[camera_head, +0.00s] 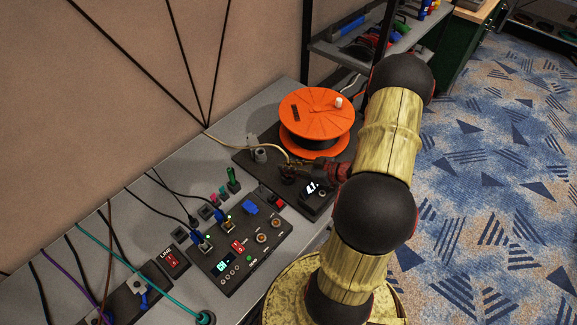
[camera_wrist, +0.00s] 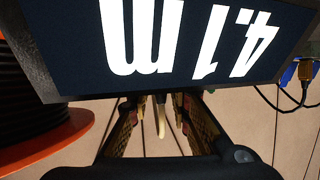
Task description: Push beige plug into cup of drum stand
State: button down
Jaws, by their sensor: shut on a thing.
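My gripper (camera_head: 290,172) is low over the drum stand (camera_head: 243,161), in front of the orange drum. It is shut on the beige plug (camera_wrist: 161,118), which shows between the fingers in the wrist view (camera_wrist: 160,105). In the head view the plug itself is mostly hidden by the fingers. Its beige cable (camera_head: 232,143) arcs from the wall side down to the gripper. A small grey cup (camera_head: 259,154) stands on the stand, left of my gripper and apart from it. I cannot see into the cup.
The orange drum (camera_head: 317,110) stands just behind the gripper. A display (camera_wrist: 190,40) reading 4.1 m fills the top of the wrist view, very close. A control panel (camera_head: 240,245) with plugged cables lies to the front left. Shelves (camera_head: 350,50) stand behind.

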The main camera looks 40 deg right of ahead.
jog(key=shift+f, duration=0.4)
dwell(0.4)
jog(key=c, duration=1.6)
grip_release()
jog(key=shift+o, duration=0.2)
jog(key=v, duration=1.2)
jog(key=shift+f, duration=0.1)
